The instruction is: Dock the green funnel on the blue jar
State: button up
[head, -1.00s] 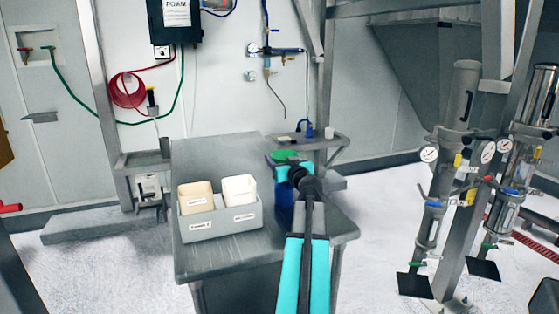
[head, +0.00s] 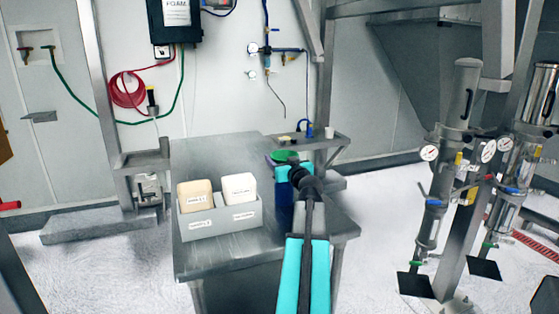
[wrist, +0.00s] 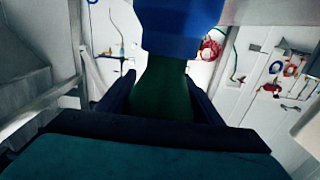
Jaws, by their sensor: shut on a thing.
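The green funnel (head: 285,156) is at the right side of the grey table, its top showing just beyond my gripper (head: 281,168). In the wrist view my gripper is shut on the green funnel (wrist: 160,98), with one dark finger on each side. The blue jar (head: 285,192) stands on the table directly below the funnel, partly hidden by my wrist. In the wrist view the blue jar (wrist: 182,25) fills the top middle, and the green funnel's narrow end meets its edge there. I cannot tell whether they touch or how far the funnel is seated.
A grey bin (head: 222,224) with two cream tubs stands on the table (head: 225,155) to the left. A small shelf (head: 325,143) on a post is behind the jar. Gauged cylinders (head: 440,150) stand at the right. The table's back left is clear.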

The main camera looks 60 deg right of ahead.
jog(key=shift+f+b, duration=0.45)
jog(key=shift+b, duration=0.15)
dwell(0.3)
jog(key=o, duration=0.8)
jog(key=shift+c, duration=0.2)
jog(key=shift+s+a, duration=0.1)
jog(key=b+v, duration=0.4)
jog(key=v, duration=0.6)
jog(key=shift+s+a, duration=0.2)
jog(key=shift+s, duration=0.15)
dwell(0.3)
dwell(0.5)
